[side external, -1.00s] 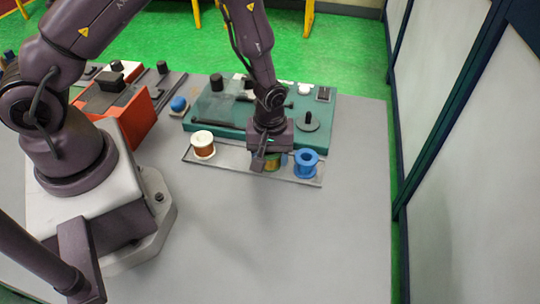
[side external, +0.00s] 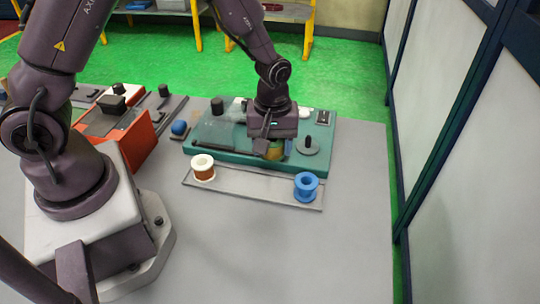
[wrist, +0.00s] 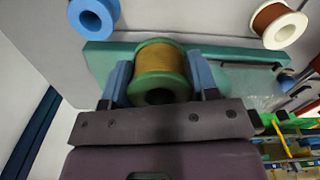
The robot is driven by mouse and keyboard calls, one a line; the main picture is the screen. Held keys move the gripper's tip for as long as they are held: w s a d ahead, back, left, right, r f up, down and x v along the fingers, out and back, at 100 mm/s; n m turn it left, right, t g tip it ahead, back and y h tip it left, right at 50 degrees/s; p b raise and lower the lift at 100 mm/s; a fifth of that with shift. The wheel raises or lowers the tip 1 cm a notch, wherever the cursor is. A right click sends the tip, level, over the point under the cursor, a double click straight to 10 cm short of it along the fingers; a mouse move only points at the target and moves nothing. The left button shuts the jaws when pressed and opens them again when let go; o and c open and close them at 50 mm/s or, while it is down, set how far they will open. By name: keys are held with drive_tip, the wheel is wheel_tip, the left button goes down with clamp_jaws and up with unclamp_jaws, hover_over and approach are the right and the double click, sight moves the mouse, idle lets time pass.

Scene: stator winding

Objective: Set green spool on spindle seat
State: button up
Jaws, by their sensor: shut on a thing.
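The green spool (wrist: 158,72), wound with copper-coloured wire, is between the two blue fingers of my gripper (wrist: 160,80) in the wrist view. My gripper is shut on it. In the side view my gripper (side external: 272,152) holds the spool (side external: 274,151) up over the front part of the teal machine base, mostly hidden by the gripper body. The spindle seat (side external: 309,146), a grey disc with an upright dark post, is on the right of the teal base. The spool is to the left of it and apart from it.
A grey tray (side external: 250,188) lies in front of the teal base (side external: 228,134). It holds a white spool (side external: 203,167) with copper wire at left and a blue spool (side external: 306,186) at right. An orange box (side external: 128,135) stands left. The front table is clear.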

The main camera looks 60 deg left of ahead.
drive_tip(key=w, duration=0.2)
drive_tip(key=w+a+n, duration=0.1)
drive_tip(key=w, duration=0.2)
drive_tip(key=w+a+n, duration=0.1)
drive_tip(key=w, duration=0.1)
drive_tip(key=shift+w+a+r, duration=0.2)
drive_tip(key=shift+w+a, duration=0.05)
drive_tip(key=shift+w, duration=0.1)
drive_tip(key=w+n, duration=0.1)
drive_tip(key=w+r+n, duration=0.1)
drive_tip(key=w, duration=0.1)
drive_tip(key=w+a+r+n, duration=0.1)
drive_tip(key=shift+w+r, duration=0.1)
drive_tip(key=shift+w, duration=0.2)
drive_tip(key=shift+w+d+r, duration=0.1)
drive_tip(key=shift+r, duration=0.2)
drive_tip(key=shift+f+n, duration=0.35)
drive_tip(key=shift+n, duration=0.05)
drive_tip(key=shift+f, duration=1.7)
drive_tip(key=shift+f, duration=0.15)
drive_tip(key=shift+f, duration=0.75)
drive_tip(key=shift+f, duration=0.5)
drive_tip(key=shift+f, duration=0.35)
